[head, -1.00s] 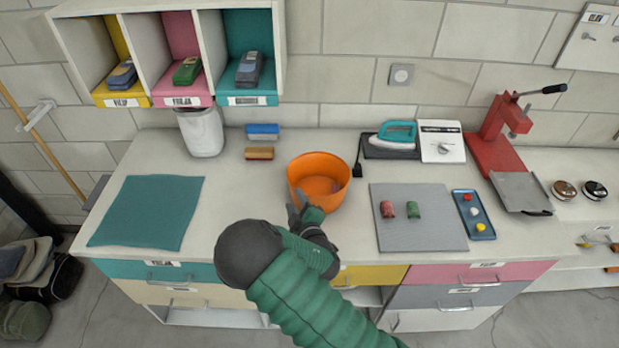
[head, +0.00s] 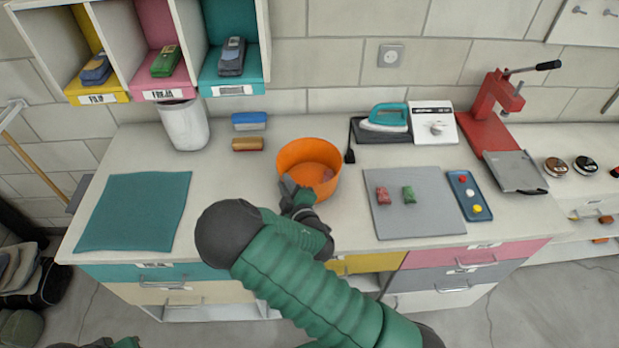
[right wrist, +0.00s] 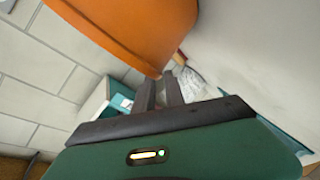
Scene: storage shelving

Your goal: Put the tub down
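The orange tub (head: 322,188) is upright at the middle of the counter, by the grey mat's left side. I cannot tell whether its base touches the counter. My right gripper (head: 289,188) is at the tub's near left rim. In the right wrist view its fingers (right wrist: 160,88) are close together, with their tips at the edge of the tub (right wrist: 140,28), and look shut on its rim. The gripper hides part of the tub's near side. A small pinkish patch shows inside the tub. Only a bit of my left arm shows at the bottom left; its gripper is out of sight.
A teal cloth (head: 135,212) lies left, a grey mat (head: 420,222) with two small items and a blue tray (head: 468,193) right. Behind are a white bin (head: 185,126), two brushes (head: 248,122), an iron (head: 386,118) and a red press (head: 492,110). The counter (head: 235,180) is bare left of the tub.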

